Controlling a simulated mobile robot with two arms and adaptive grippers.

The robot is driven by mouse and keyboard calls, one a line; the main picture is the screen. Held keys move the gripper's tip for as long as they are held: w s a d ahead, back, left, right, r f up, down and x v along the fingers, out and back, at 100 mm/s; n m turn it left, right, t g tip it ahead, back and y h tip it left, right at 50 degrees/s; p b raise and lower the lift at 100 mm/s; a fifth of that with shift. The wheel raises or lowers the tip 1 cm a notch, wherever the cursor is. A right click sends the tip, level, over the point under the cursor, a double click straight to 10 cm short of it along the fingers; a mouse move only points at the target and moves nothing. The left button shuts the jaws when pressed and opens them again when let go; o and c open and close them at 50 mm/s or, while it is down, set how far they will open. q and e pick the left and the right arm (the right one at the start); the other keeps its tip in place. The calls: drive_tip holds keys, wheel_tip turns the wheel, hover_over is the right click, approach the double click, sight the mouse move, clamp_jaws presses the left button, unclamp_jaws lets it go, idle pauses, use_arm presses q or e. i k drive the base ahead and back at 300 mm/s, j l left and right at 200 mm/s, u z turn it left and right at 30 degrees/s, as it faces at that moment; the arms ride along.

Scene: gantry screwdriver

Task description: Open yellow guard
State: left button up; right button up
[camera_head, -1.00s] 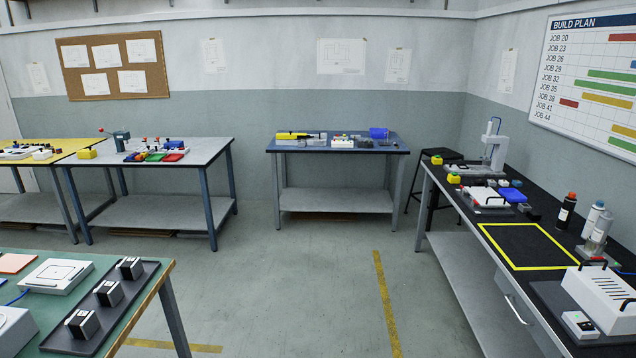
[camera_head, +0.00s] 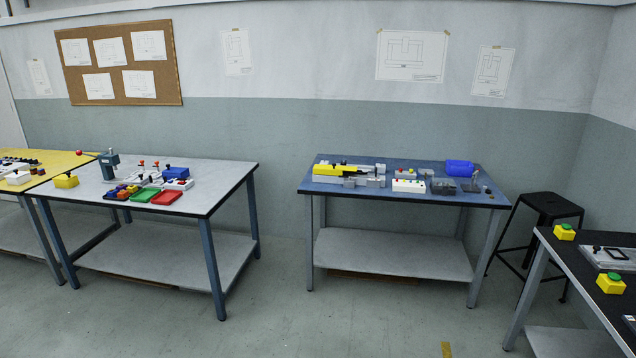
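A yellow piece (camera_head: 338,170), long and low, lies on a grey machine at the left of the blue-topped table (camera_head: 430,202) ahead. It may be the yellow guard; it is too small to tell whether it is open or closed. Grey blocks (camera_head: 362,182) sit in front of it. Neither of my grippers is in view.
A white box with coloured buttons (camera_head: 408,186), grey bins (camera_head: 443,186) and a blue bin (camera_head: 460,168) share the blue table. A grey table (camera_head: 205,208) stands left, a black stool (camera_head: 548,208) and black bench (camera_head: 566,262) right. The floor (camera_head: 330,325) ahead is clear.

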sight(334, 170)
drive_tip(key=i+j+z, duration=0.1)
drive_tip(key=i+j, duration=0.2)
drive_tip(key=i, duration=0.25)
drive_tip(key=i+j+z, duration=0.15)
drive_tip(key=i+j, duration=0.15)
drive_tip(key=i, duration=0.2)
drive_tip(key=i+j+z, duration=0.1)
drive_tip(key=i+j, duration=0.3)
drive_tip(key=i, duration=0.1)
